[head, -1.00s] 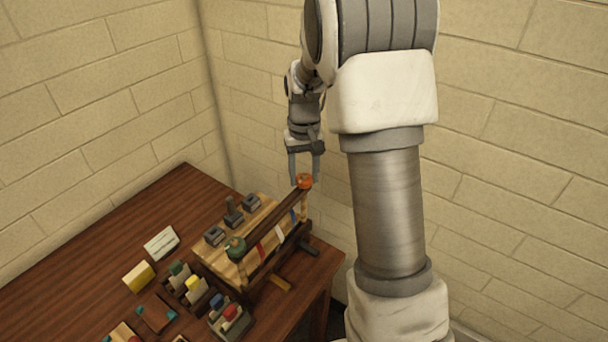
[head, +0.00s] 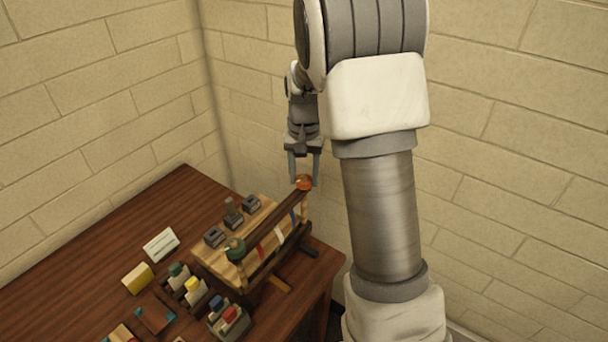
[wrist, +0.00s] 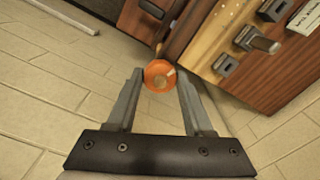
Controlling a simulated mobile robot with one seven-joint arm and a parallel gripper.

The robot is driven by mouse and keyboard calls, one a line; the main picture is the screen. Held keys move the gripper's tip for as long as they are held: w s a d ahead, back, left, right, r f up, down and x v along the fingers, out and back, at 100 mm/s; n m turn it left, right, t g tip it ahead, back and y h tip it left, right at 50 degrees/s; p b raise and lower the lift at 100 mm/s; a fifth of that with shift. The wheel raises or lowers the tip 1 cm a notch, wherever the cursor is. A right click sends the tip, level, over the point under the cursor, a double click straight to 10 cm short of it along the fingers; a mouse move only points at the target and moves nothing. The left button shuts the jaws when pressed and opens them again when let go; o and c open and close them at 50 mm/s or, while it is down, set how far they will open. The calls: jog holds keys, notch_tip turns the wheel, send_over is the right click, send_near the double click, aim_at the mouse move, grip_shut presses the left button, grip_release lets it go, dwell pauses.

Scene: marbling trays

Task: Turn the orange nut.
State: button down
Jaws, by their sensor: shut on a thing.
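The orange nut (head: 304,183) sits on top of the far right post of a wooden press frame, at the end of its dark top bar. It also shows in the wrist view (wrist: 159,75) as a round orange knob with a pale post end in its middle. My gripper (head: 304,181) points down over the nut. In the wrist view, the fingertips of my gripper (wrist: 160,77) lie on either side of the nut and are shut on it. A green nut (head: 235,248) sits on the near post of the same bar.
The wooden board (head: 215,263) beside the frame carries several grey blocks. A yellow block (head: 137,278), a white card (head: 161,245) and small racks stand on the dark table (head: 75,265). Brick walls stand close behind the frame. The table's left part is clear.

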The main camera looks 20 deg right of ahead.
jog(key=shift+c, duration=1.5)
grip_release()
jog(key=shift+r, duration=0.1)
notch_tip(320, 180, up, 17)
jog(key=shift+r, duration=0.15)
